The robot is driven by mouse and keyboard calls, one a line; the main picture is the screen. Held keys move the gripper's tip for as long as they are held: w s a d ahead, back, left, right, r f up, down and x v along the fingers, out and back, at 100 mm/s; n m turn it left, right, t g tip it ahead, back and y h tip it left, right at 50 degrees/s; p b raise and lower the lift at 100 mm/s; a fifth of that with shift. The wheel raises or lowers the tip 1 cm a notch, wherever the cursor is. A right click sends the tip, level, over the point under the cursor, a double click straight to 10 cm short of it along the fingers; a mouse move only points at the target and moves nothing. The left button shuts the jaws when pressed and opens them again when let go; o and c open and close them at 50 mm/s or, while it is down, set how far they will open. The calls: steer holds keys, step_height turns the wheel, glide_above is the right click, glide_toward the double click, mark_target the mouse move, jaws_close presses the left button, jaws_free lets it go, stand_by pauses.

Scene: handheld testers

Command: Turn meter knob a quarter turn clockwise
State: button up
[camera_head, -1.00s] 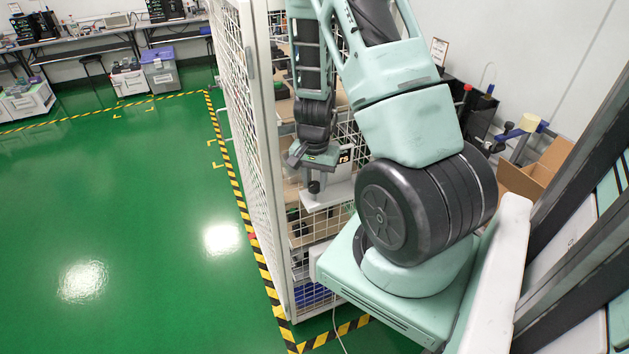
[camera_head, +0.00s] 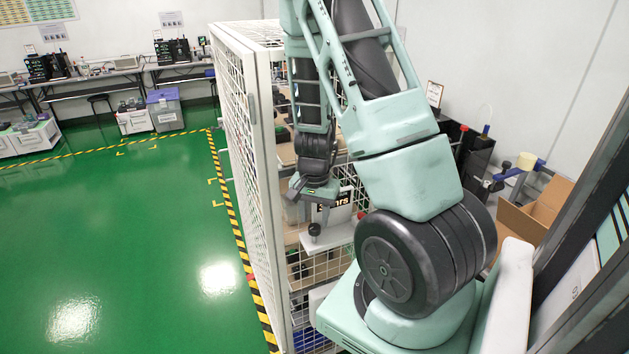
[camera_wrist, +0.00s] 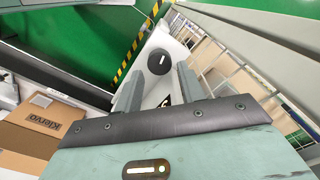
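The meter knob (camera_wrist: 153,67) is round and black, with a short white mark on its face. In the wrist view it lies just beyond and between the fingers of my gripper (camera_wrist: 159,74). The fingers are apart, nothing is between them, and they do not appear to touch the knob. In the head view the knob (camera_head: 314,230) stands on the pale front of the meter (camera_head: 328,238), below my gripper (camera_head: 295,190). Dark lettering shows on the meter's panel behind. My arm hides part of the meter.
A white mesh cage (camera_head: 236,150) stands left of my arm, with striped floor tape (camera_head: 232,205) along it. An open cardboard box (camera_head: 535,208) is at the right. The green floor (camera_head: 110,230) at left is clear. Benches (camera_head: 120,72) line the back wall.

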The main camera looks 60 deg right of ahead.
mark_target(315, 226)
step_height(315, 226, up, 15)
steer(key=shift+p, duration=0.35)
steer(key=shift+f, duration=0.1)
